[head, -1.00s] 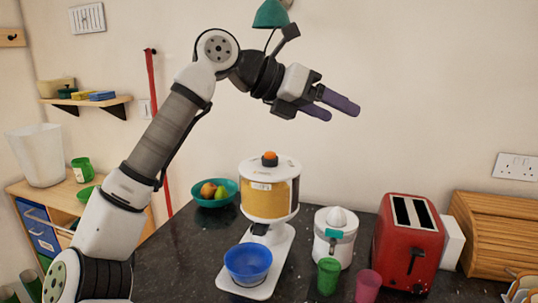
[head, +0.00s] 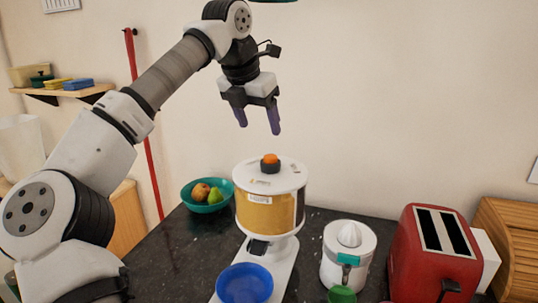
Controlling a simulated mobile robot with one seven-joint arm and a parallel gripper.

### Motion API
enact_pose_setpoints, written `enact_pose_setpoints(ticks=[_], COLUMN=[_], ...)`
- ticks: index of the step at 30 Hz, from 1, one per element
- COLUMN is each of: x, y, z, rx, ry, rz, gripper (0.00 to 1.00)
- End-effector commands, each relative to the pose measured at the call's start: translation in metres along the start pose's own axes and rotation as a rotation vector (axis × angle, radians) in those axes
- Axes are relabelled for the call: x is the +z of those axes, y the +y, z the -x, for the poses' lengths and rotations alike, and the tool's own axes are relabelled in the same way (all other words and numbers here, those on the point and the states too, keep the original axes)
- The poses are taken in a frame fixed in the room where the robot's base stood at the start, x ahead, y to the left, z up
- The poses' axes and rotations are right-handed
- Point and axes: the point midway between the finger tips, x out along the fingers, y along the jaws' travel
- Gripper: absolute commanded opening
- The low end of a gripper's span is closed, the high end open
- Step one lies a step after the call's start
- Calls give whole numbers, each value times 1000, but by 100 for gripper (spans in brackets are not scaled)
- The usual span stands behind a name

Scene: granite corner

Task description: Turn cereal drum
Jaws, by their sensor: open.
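The cereal drum (head: 268,212) is a drum with a white lid and a tan front, on a white stand on the dark counter. An orange-topped dark knob (head: 270,163) sits on its lid. A blue bowl (head: 245,284) rests on the stand's base below the drum. My gripper (head: 258,127) is open and empty, with its purple fingers pointing down. It appears above the knob in the picture, apart from it.
A red toaster (head: 435,262) and a white juicer (head: 348,254) stand right of the drum. A teal fruit bowl (head: 208,202) is at its left. A green cup (head: 342,294) is in front of the juicer. A wooden bread box (head: 510,235) is far right.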

Motion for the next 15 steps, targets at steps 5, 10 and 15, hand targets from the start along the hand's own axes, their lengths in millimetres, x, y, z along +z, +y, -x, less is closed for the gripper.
enact_pose_setpoints(ticks=[5, 10, 15], x=[0, 1, 1], y=[-1, -1, -1], z=[-37, -72, -99], rx=[-4, -5, -3], ry=[2, 1, 0], rz=[-2, -1, -1], gripper=[67, 67, 67])
